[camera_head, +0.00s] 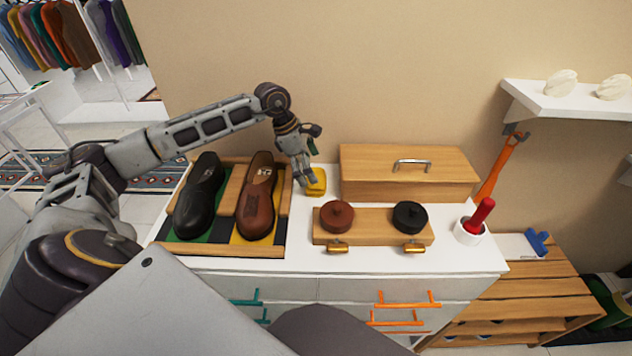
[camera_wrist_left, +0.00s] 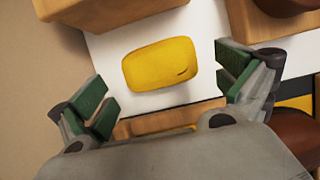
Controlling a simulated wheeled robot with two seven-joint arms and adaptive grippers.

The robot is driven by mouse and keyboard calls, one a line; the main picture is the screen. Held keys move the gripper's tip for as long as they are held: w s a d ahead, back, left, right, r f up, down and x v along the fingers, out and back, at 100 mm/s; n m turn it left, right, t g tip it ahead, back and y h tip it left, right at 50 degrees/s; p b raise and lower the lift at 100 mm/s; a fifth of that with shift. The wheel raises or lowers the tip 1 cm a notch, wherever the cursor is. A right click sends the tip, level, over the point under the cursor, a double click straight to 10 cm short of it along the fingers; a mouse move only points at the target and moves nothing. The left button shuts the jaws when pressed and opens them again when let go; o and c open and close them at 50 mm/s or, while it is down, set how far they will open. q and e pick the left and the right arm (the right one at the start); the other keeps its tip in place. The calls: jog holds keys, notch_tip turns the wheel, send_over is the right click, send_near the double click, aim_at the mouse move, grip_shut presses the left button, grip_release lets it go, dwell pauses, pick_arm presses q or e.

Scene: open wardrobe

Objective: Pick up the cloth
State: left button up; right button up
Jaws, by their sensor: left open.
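The cloth (camera_head: 316,183) is a yellow, rounded pad lying on the white cabinet top, between the shoe tray and the wooden box. It also shows in the left wrist view (camera_wrist_left: 160,64), whole and flat on the white surface. My left gripper (camera_head: 306,180) is above and beside the cloth, pointing down. In the left wrist view its green-padded fingers (camera_wrist_left: 163,93) are wide apart, with the cloth between and beyond them, and nothing is held. In the head view the gripper covers part of the cloth. My right gripper is not in view.
A tray (camera_head: 220,249) holds a black shoe (camera_head: 199,196) and a brown shoe (camera_head: 257,195) left of the cloth. A wooden box (camera_head: 400,185) stands to the right. A wooden stand (camera_head: 374,226) with two round tins is in front. The wall is close behind.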

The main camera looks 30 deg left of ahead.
pick_arm(q)
jog(key=shift+f, duration=0.1)
jog(key=shift+x, duration=2.5)
jog(key=shift+w+a, duration=0.1)
jog(key=shift+a, duration=0.05)
jog(key=shift+c, duration=0.4)
jog(key=c, duration=0.7)
